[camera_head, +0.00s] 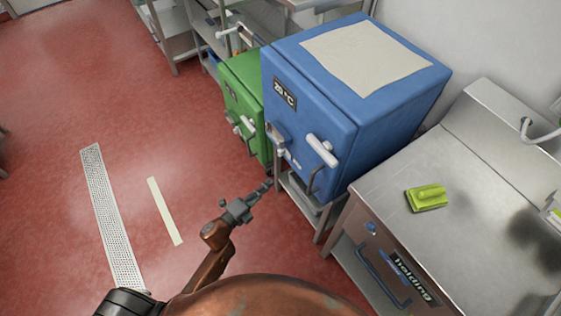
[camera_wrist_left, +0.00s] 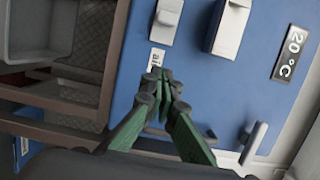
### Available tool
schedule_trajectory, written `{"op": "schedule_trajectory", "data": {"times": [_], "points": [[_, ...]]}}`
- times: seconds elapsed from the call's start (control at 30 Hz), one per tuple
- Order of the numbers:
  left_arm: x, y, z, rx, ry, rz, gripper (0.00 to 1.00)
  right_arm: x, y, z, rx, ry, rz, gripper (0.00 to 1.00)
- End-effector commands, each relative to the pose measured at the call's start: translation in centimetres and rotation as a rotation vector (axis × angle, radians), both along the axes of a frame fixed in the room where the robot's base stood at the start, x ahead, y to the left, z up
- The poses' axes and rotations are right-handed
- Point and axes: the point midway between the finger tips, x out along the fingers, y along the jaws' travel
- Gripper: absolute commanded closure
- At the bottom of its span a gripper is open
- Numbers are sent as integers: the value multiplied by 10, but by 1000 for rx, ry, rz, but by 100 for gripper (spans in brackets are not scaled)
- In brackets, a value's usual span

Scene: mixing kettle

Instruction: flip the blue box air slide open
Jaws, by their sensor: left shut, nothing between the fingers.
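The blue box (camera_head: 310,130) stands on a metal stand, with a "20 °C" sign on its front door. Its front also fills much of the left wrist view (camera_wrist_left: 205,85). A small grey piece, which looks like the air slide (camera_wrist_left: 168,14), sits beside a small white label (camera_wrist_left: 155,60) there. My left gripper (camera_head: 268,185) is in front of the box's lower front in the head view. In the left wrist view its green fingertips (camera_wrist_left: 162,76) are together and empty, close to the label. I cannot tell if they touch the door. My right gripper is out of view.
A larger grey block (camera_wrist_left: 228,25) and a door handle (camera_head: 321,151) stick out from the blue front. A green box (camera_head: 242,75) stands left of the blue one. A steel counter (camera_head: 455,230) with a yellow-green object (camera_head: 428,197) is to the right.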

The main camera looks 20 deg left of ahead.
Motion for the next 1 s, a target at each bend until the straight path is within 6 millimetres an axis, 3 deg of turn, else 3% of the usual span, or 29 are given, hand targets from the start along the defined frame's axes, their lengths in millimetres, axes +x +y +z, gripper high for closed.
{"op": "schedule_trajectory", "data": {"times": [0.37,0.87,1.0], "points": [[8,-3,0,-5,2,1,100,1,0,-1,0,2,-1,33],[94,-41,-2,-5,3,1,100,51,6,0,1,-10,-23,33],[106,-22,-2,-2,4,3,100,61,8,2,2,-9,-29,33]]}}
